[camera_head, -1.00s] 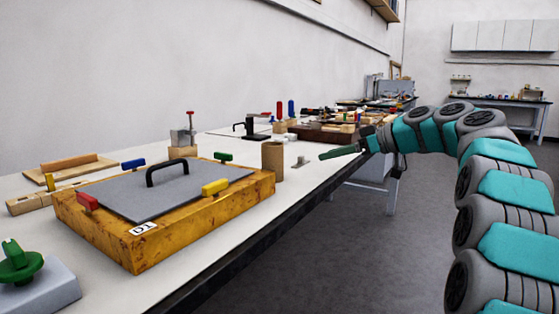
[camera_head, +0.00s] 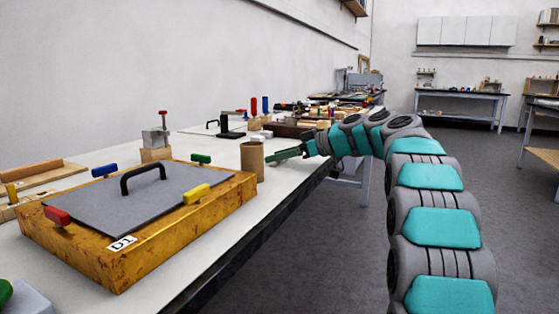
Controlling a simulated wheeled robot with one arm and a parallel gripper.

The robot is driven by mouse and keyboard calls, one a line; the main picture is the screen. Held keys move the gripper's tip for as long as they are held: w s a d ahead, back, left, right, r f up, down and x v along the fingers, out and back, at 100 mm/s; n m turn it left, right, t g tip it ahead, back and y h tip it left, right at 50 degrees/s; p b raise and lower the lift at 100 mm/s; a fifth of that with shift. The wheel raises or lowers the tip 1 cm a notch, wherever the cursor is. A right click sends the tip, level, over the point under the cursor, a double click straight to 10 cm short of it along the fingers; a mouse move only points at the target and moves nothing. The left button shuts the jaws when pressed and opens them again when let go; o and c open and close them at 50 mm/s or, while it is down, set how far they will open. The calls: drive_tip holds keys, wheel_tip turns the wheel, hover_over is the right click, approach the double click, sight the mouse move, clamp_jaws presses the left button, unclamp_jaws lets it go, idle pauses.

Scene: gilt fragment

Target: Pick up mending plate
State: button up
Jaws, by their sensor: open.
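My gripper (camera_head: 287,153) is at the end of my outstretched arm, over the right edge of the white bench, with green fingers pointing left. It is open, and I see nothing held between the fingers. It is just right of a brown cardboard tube (camera_head: 252,161) in the picture. I cannot clearly make out the mending plate. A small grey metal piece showed beside the tube in the earlier frame; that spot is now covered by my gripper.
A yellow wooden block (camera_head: 190,224) carries a grey plate (camera_head: 135,200) with a black handle and coloured clamps. A small vise-like piece (camera_head: 155,138) stands behind it. More tools crowd the far bench end. Open floor (camera_head: 350,265) lies right of the bench.

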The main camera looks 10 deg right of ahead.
clamp_jaws()
idle(0.4)
